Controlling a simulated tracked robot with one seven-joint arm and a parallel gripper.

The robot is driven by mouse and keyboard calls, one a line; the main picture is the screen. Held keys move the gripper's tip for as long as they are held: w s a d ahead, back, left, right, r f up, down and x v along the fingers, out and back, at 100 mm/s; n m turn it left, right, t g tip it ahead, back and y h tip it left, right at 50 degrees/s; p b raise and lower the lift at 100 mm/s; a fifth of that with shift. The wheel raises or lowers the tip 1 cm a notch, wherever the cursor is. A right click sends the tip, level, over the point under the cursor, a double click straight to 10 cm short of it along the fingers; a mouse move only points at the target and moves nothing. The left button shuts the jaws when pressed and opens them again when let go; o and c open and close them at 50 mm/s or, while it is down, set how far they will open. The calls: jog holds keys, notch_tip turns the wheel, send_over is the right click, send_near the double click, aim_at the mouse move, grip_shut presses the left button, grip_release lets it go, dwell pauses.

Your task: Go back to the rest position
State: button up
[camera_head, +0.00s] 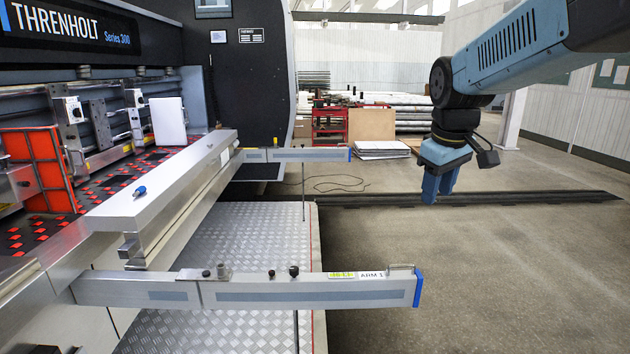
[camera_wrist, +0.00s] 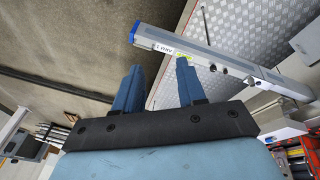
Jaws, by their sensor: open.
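My gripper (camera_head: 437,188) hangs at the end of my blue arm on the right of the head view. It points down over the open floor, to the right of the machine and apart from it. In the wrist view its two blue fingers (camera_wrist: 155,90) stand apart with nothing between them. The long grey support arm labelled ARM 1 (camera_wrist: 200,48) lies beyond the fingertips in the wrist view.
The Threnholt machine (camera_head: 110,35) fills the left of the head view. Two grey support arms, the near one (camera_head: 310,295) and the far one (camera_head: 300,155), jut right over a diamond-plate platform (camera_head: 245,230). A red cart (camera_head: 330,125) stands behind. Concrete floor (camera_head: 480,270) is clear at right.

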jog(key=s+f+m+t, duration=0.2)
jog(key=s+m, duration=0.3)
jog(key=s, duration=1)
jog(key=shift+s+a+f+m+y, duration=0.3)
jog(key=shift+f+m, duration=0.1)
jog(key=shift+f, duration=0.1)
